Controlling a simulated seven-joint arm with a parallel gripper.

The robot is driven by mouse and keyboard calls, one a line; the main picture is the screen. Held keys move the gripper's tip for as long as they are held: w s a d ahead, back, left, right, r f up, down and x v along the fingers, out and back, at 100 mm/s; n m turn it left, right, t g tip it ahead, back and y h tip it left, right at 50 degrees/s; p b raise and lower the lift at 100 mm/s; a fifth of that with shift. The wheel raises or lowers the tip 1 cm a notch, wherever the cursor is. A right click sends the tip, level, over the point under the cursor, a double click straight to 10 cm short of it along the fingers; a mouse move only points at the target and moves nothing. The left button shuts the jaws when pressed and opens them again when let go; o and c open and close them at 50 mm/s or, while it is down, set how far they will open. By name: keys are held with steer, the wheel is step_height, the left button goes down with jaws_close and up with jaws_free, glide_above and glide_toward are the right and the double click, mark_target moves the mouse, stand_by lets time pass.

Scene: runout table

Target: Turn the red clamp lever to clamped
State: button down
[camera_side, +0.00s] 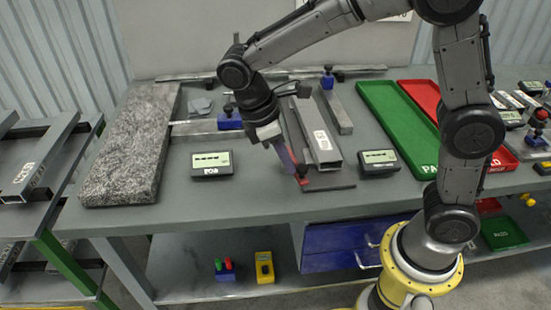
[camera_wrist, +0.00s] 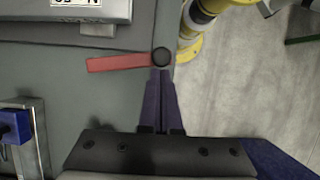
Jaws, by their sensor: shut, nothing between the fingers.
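The red clamp lever (camera_wrist: 115,63) shows in the wrist view as a flat red bar lying roughly sideways, with a round dark knob (camera_wrist: 161,57) at its right end. In the side view a small red part of the lever (camera_side: 304,182) shows at the front of the dark base plate, partly hidden by my fingers. My gripper (camera_wrist: 161,73) is shut and empty, its purple fingertips just below the knob in the wrist view. I cannot tell whether they touch it. In the side view my gripper (camera_side: 297,174) points down at the lever.
A labelled metal channel (camera_side: 317,135) lies behind the lever. Small display units stand left (camera_side: 211,164) and right (camera_side: 379,163). A granite slab (camera_side: 130,150) lies at the left. A green tray (camera_side: 397,120) and a red tray (camera_side: 424,98) lie at the right. The table's front edge is close.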

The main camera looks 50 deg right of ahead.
mark_target(306, 165)
steer(key=s+d+n, duration=0.1)
steer(key=n, duration=0.1)
steer(key=s+d+n+t, duration=0.1)
steer(key=shift+s+d+n+h, duration=0.1)
steer(key=shift+d+n+h, duration=0.1)
steer(key=shift+n+h, duration=0.2)
steer(key=shift+s+d+n+t, duration=0.15)
steer(key=shift+d+n+t, duration=0.5)
steer(key=shift+d+n, duration=0.95)
steer(key=shift+s+d+n+t, duration=0.1)
steer(key=shift+d+n+t, duration=0.5)
steer(key=shift+d+n, duration=1)
steer(key=shift+s+d+n+t, duration=0.15)
steer(key=shift+d+n+t, duration=0.5)
steer(key=shift+d+n, duration=0.95)
steer(key=shift+a, duration=0.3)
